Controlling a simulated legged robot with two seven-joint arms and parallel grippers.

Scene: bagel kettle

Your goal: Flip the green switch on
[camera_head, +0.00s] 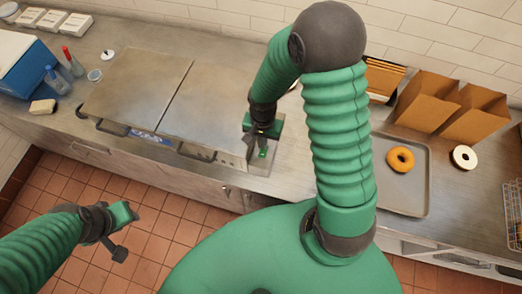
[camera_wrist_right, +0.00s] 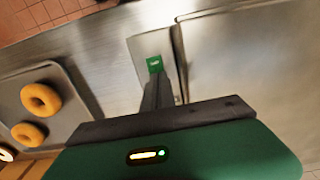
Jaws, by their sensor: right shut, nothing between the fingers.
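The green switch (camera_wrist_right: 155,63) sits on a pale metal plate beside the steel lidded unit in the right wrist view. In the head view a small green patch that looks like the switch (camera_head: 263,153) shows just below my right gripper (camera_head: 252,141). My right gripper is shut and empty, its fingers (camera_wrist_right: 157,92) pointing at the switch and overlapping its near edge in the wrist view. I cannot tell whether they touch it. My left gripper (camera_head: 122,232) hangs over the tiled floor at lower left, away from the counter; its jaw state is unclear.
The steel lids (camera_head: 185,95) lie left of the switch. A blue box (camera_head: 27,62) and bottles (camera_head: 73,62) stand at far left.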

